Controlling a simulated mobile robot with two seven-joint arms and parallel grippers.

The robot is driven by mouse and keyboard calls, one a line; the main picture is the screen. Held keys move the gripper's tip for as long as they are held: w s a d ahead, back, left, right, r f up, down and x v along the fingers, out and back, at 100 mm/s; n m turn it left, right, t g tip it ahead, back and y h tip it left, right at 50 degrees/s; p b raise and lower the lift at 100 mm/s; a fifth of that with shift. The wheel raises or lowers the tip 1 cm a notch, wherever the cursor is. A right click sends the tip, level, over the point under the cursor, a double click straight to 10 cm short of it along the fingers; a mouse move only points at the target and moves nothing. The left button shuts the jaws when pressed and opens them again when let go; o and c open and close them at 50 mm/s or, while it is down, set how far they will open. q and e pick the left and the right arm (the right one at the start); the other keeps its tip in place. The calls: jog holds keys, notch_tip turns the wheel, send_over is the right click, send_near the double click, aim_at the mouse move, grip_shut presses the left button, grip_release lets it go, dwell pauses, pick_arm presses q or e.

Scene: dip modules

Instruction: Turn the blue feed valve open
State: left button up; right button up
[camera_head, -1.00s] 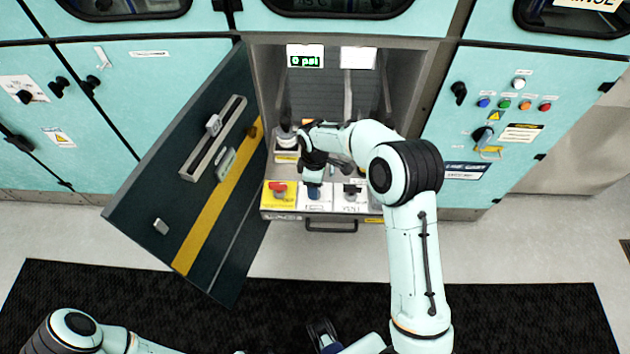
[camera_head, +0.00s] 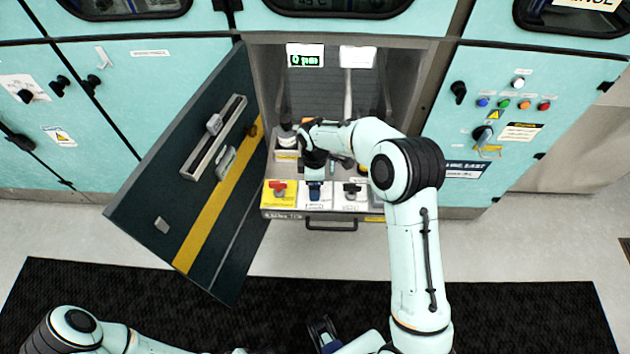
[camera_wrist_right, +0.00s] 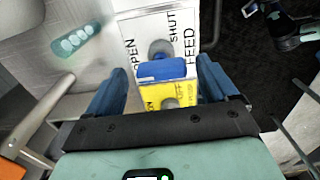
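The blue feed valve handle (camera_head: 315,188) stands on a white panel in the pull-out drawer, in the head view. In the right wrist view the blue handle (camera_wrist_right: 162,70) is a short bar on a grey stem, beside a white label (camera_wrist_right: 150,25) reading OPEN, SHUT and FEED. My right gripper (camera_wrist_right: 160,88) has its two blue fingers apart, one on each side of the handle, with visible gaps. In the head view my right gripper (camera_head: 315,172) is just above and behind the handle. My left gripper (camera_head: 322,335) seems to be the dark part at the bottom edge; its fingers are unclear.
A red valve on a yellow panel (camera_head: 279,188) is left of the blue one, a black-handled valve (camera_head: 351,189) right of it. The open dark door (camera_head: 190,180) stands at left. A display (camera_head: 305,56) hangs at the back. The drawer handle (camera_head: 331,226) juts forward.

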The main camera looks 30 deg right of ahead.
pick_arm(q)
jog(key=shift+w+r+p, duration=0.2)
jog(key=shift+r+p, duration=0.35)
jog(key=shift+r, duration=0.05)
pick_arm(e)
notch_tip(320, 180, up, 13)
jog(key=shift+r, duration=0.15)
jog(key=shift+s, duration=0.1)
dwell(0.3)
